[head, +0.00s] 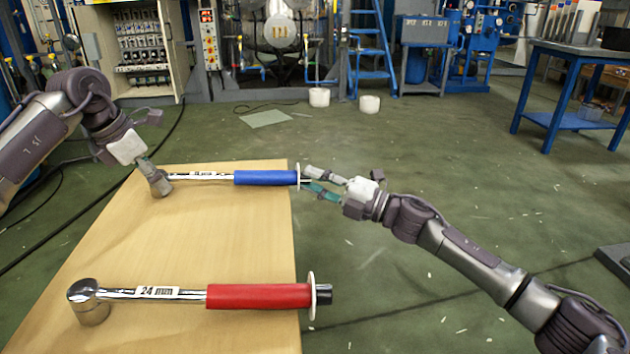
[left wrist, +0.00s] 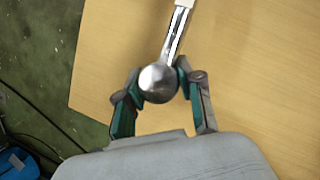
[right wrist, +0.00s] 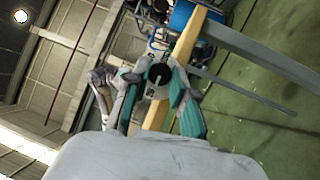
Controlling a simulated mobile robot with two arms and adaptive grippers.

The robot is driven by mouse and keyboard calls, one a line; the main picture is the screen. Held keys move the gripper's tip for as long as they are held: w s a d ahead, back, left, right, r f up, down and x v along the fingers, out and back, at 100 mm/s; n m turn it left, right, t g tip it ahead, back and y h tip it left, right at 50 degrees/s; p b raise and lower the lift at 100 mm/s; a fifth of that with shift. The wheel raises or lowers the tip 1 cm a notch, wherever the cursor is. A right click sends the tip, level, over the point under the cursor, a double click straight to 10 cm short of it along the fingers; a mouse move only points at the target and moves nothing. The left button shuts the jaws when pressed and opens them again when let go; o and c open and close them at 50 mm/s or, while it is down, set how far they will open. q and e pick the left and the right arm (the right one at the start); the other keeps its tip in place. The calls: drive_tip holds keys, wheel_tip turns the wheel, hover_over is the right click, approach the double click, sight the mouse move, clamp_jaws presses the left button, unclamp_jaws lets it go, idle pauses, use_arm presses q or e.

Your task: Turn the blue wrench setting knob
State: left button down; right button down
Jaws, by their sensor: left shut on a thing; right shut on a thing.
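The blue wrench (head: 265,178) lies across the far end of the wooden table, its head to the left and its handle to the right. My left gripper (head: 158,180) is shut on the wrench's round metal head (left wrist: 158,83), with a finger on each side. My right gripper (head: 318,183) is at the handle end, just past the table's right edge. Its fingers are shut around the dark setting knob (right wrist: 158,78) behind the white disc (head: 298,177). The fingers hide most of the knob in the head view.
A red wrench (head: 258,296) labelled 24 mm lies on the near part of the table (head: 200,245). The table between the wrenches is bare. Open green floor (head: 400,150) lies to the right. A blue workbench (head: 570,60) and blue steps (head: 370,55) stand further back.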

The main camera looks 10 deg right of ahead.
use_arm(q)
drive_tip(key=shift+d, duration=0.1)
use_arm(e)
drive_tip(key=shift+s+a+f, duration=0.1)
drive_tip(key=shift+a, duration=0.05)
drive_tip(key=c, duration=1)
unclamp_jaws()
drive_tip(key=shift+o, duration=0.2)
drive_tip(key=v, duration=1.2)
use_arm(q)
drive_tip(key=c, duration=0.7)
unclamp_jaws()
